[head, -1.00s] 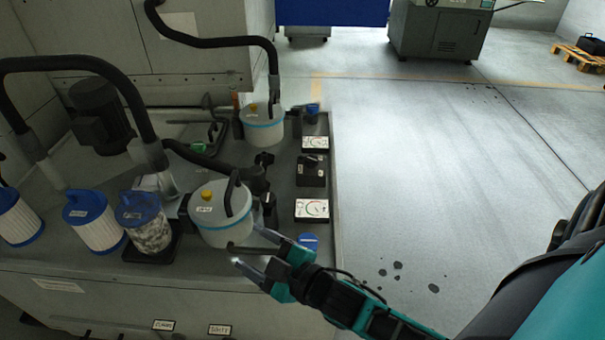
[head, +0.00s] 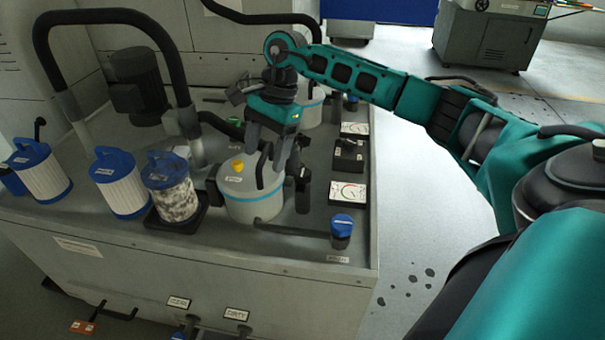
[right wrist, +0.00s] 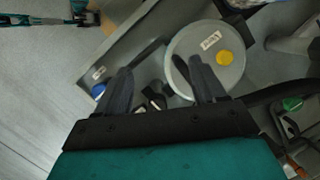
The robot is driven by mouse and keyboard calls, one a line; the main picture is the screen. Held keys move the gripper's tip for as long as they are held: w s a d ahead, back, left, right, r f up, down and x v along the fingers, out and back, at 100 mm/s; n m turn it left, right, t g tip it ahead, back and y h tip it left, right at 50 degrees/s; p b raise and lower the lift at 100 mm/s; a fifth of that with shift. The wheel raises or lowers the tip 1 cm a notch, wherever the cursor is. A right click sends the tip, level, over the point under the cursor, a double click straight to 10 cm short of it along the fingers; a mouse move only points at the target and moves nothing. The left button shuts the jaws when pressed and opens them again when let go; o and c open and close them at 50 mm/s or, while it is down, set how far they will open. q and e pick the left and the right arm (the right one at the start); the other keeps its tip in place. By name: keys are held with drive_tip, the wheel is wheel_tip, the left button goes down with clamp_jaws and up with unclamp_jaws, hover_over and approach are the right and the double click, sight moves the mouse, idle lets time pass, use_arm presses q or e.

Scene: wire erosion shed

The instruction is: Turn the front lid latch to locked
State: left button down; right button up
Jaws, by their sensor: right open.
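The front canister (head: 253,205) is white with a blue band, and its lid carries a yellow knob (head: 238,166) and a black upright lever (head: 261,172), which looks like the latch. My right gripper (head: 265,158) is over the right side of this lid, fingers pointing down and apart. In the right wrist view my right gripper (right wrist: 161,66) is open and empty. The lid (right wrist: 205,45) with its yellow knob (right wrist: 224,57) lies toward the right finger, and the dark lever (right wrist: 180,66) shows between the fingers. I cannot tell whether a finger touches it. My left gripper does not show.
A second canister (head: 309,112) stands behind. Black hoses arch overhead.

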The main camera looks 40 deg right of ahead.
sight(302, 172)
drive_tip(key=d+r+h, duration=0.3)
drive_tip(key=d, duration=0.6)
drive_tip(key=f+b, duration=0.1)
drive_tip(key=f, duration=0.3)
drive_tip(key=f+b, duration=0.1)
drive_tip(key=f, duration=0.3)
drive_tip(key=f+b, duration=0.1)
drive_tip(key=f, duration=0.3)
drive_tip(key=shift+s+f, duration=0.25)
drive_tip(key=shift+s, duration=0.05)
drive_tip(key=c, duration=1.1)
drive_tip(key=shift+o, duration=0.2)
